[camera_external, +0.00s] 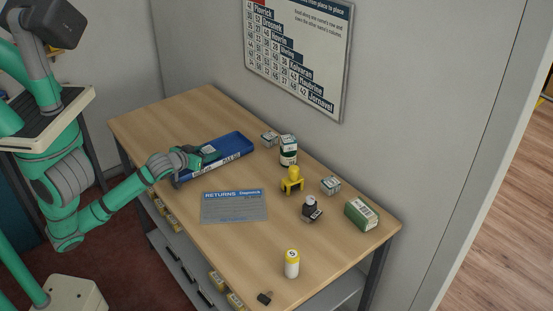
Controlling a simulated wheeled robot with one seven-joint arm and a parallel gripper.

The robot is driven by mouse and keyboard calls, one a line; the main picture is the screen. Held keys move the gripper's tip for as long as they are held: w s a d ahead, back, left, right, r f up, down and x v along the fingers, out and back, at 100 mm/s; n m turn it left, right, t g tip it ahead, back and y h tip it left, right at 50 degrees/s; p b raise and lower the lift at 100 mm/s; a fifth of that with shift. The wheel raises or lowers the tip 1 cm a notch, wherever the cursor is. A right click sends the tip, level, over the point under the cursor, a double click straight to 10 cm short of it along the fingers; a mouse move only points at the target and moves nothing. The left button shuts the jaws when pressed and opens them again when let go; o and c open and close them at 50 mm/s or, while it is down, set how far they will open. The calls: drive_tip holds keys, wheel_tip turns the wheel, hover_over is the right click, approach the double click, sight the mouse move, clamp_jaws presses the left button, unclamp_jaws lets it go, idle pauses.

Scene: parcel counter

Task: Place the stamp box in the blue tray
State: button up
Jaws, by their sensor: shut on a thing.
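The blue tray (236,142) lies on the left part of the wooden counter, with white lettering on its front wall. My gripper (207,154) is at the left part of the tray, low over its inside. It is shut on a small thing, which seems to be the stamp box. That thing is mostly hidden by the gripper and the tray wall, so its shape and whether it touches the tray floor cannot be told.
Right of the tray stand a small grey box (269,139), a green-and-white jar (288,150), a yellow stand (292,181), another small box (330,185), a dark bottle (311,208) and a green box (361,214).

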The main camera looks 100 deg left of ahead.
sight(205, 152)
drive_tip(key=o, duration=0.8)
drive_tip(key=shift+c, duration=0.2)
drive_tip(key=shift+s+d+r, duration=0.1)
drive_tip(key=shift+r, duration=0.05)
drive_tip(key=shift+v, duration=3.6)
drive_tip(key=shift+r, duration=0.15)
